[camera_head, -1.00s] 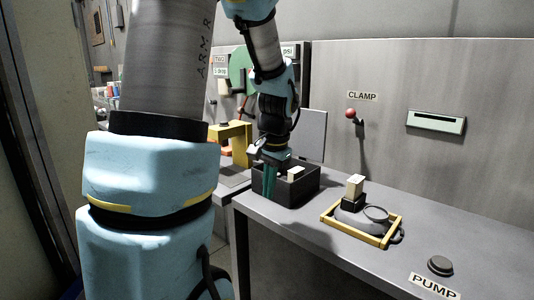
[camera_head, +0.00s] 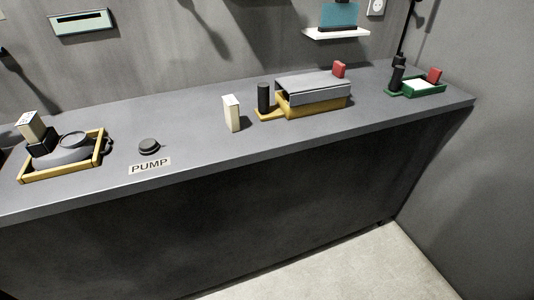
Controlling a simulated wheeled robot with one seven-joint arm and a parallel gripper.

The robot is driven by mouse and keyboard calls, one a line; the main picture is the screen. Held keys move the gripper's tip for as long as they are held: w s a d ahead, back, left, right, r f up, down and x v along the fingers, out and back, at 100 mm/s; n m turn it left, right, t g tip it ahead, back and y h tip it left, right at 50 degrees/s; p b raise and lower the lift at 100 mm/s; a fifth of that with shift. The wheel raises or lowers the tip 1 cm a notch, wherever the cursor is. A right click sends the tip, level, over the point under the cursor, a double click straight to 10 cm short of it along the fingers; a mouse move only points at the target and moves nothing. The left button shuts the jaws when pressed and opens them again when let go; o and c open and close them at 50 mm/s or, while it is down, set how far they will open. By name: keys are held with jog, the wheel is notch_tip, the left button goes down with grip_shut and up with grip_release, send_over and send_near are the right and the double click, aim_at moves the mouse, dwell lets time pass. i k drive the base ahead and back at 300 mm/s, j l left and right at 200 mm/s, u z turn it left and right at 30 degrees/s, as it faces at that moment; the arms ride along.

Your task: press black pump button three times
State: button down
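The black pump button (camera_head: 149,146) is a low round dark knob on the grey counter top, near its front edge. A white label reading PUMP (camera_head: 150,166) lies just in front of it. Nothing touches the button. My gripper is not in view in the current head view, so its state and its place relative to the button are hidden.
A yellow-framed tray (camera_head: 101,150) with a grey round part and a black block stands left of the button. A cream block (camera_head: 231,114), a yellow base with grey cover (camera_head: 312,92) and a green tray (camera_head: 428,91) stand to the right. Counter around the button is clear.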

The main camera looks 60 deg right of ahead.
aim_at(148, 147)
jog(key=k+l+z, duration=0.25)
jog(key=k+l, duration=0.15)
jog(key=k+l+z, duration=0.25)
jog(key=l, duration=0.2)
jog(key=z, duration=1.4)
jog(key=k+l, duration=0.05)
